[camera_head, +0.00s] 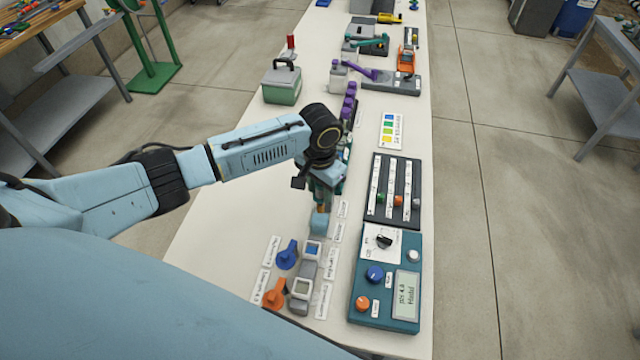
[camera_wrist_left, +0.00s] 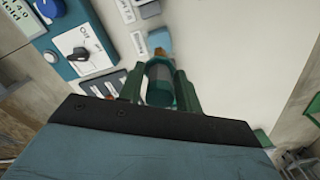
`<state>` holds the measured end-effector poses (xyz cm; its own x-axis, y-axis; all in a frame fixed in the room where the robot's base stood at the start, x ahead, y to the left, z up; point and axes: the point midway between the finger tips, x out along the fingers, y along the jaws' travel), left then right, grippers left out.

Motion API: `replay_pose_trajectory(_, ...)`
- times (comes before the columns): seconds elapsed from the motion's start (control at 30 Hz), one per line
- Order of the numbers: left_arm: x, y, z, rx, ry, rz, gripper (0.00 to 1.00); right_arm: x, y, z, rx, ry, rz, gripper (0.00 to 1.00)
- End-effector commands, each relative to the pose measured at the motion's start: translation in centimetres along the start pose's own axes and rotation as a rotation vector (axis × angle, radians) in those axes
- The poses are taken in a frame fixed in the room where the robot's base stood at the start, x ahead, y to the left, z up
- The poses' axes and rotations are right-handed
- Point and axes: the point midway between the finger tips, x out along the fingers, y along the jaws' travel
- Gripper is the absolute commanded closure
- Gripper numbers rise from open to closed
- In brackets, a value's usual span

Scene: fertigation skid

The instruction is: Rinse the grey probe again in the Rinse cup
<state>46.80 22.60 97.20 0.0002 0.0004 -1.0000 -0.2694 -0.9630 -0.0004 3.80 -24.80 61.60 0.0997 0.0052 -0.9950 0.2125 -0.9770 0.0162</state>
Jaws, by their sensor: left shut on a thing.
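My left gripper (camera_head: 322,190) is over the middle of the long white bench, pointing down. In the left wrist view its green fingers (camera_wrist_left: 159,88) are shut on a grey probe (camera_wrist_left: 160,78), seen end-on between them. An orange-brown part shows just beyond the probe, below the fingers in the head view. A small light-blue cup (camera_head: 319,222) stands directly below the gripper; it also shows in part in the left wrist view (camera_wrist_left: 158,38). I cannot tell whether the probe's tip is inside the cup. The cup's label is too small to read surely. My right gripper is out of view.
A teal control box (camera_head: 386,280) with knobs and a display, and a dark slider panel (camera_head: 394,190), lie to the right. A green-grey box (camera_head: 282,85) and purple-topped bottles (camera_head: 348,100) are behind. Bench left of the cup is clear.

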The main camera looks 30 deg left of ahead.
Motion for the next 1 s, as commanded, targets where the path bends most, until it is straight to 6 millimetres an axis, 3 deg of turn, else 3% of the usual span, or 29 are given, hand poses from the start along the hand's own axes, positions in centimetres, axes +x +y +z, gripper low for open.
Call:
replay_pose_trajectory(0.3,2.4,-0.1,0.0,-0.001,0.001,-0.003,0.91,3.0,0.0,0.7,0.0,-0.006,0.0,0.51)
replay_pose_trajectory(0.8,6.9,0.0,0.0,-0.002,0.001,0.0,0.91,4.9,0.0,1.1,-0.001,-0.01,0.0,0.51)
replay_pose_trajectory(1.0,7.6,0.0,0.0,-0.002,0.0,0.0,0.91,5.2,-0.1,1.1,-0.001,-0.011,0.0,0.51)
